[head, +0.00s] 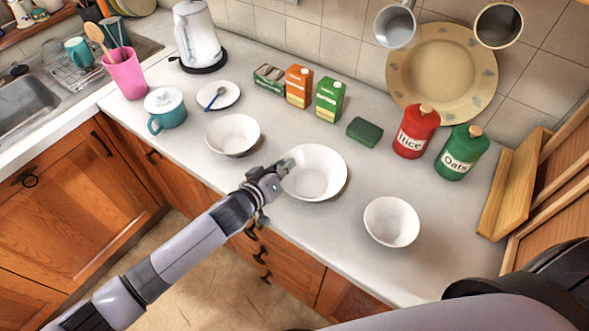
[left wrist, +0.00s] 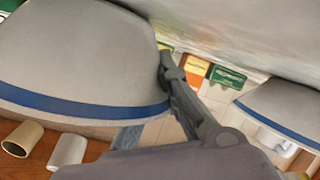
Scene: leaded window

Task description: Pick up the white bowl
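Three white bowls stand on the counter in the head view: a left one (head: 233,134), a middle one (head: 318,176) and a right one (head: 391,221). My left gripper (head: 285,170) is at the left edge of the middle bowl, with a finger over its rim. In the left wrist view, which is upside down, a bowl (left wrist: 75,55) with a blue band near its rim fills the left. One finger (left wrist: 175,78) lies against its edge; part of the other shows past the rim. How tightly they close is hidden. My right gripper is out of view.
Behind the bowls are a saucer (head: 218,95), cartons (head: 299,86), a green block (head: 365,131), a red canister (head: 416,131) and a green canister (head: 461,152). A teal pot (head: 166,110) stands left. Wooden boards (head: 515,183) lean at right. Another bowl (left wrist: 285,110) is near in the wrist view.

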